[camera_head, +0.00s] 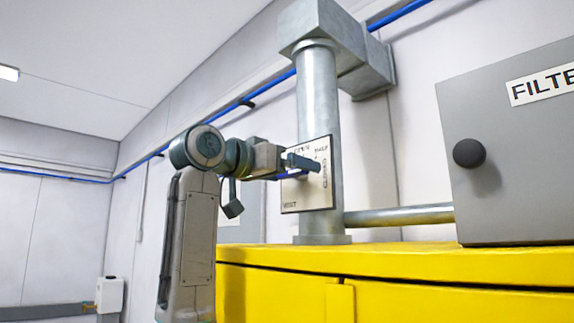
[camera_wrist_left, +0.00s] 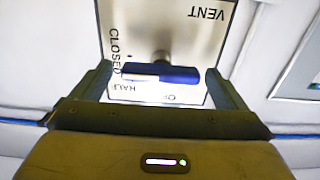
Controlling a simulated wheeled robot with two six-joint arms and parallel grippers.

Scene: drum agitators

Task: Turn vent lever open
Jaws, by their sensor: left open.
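The vent plate (camera_head: 316,196) is a pale panel on the grey vertical pipe, lettered OPEN, HALF and CLOSED. In the left wrist view the plate (camera_wrist_left: 190,30) shows upside down, with VENT at the top and CLOSED at the left. The vent lever (camera_wrist_left: 178,75) has a blue grip and lies crosswise in that view below its dark hub. Its blue part also shows in the head view (camera_head: 292,176). My left gripper (camera_head: 303,164) is open at the plate, its two fingers (camera_wrist_left: 165,85) on either side of the lever. Contact cannot be told. My right gripper is out of view.
The pipe (camera_head: 319,100) rises from a yellow cabinet (camera_head: 400,262). A grey filter box (camera_head: 510,160) with a dark knob (camera_head: 468,153) stands to the right. A horizontal pipe (camera_head: 400,215) runs between them. A blue wall line (camera_head: 220,117) passes behind.

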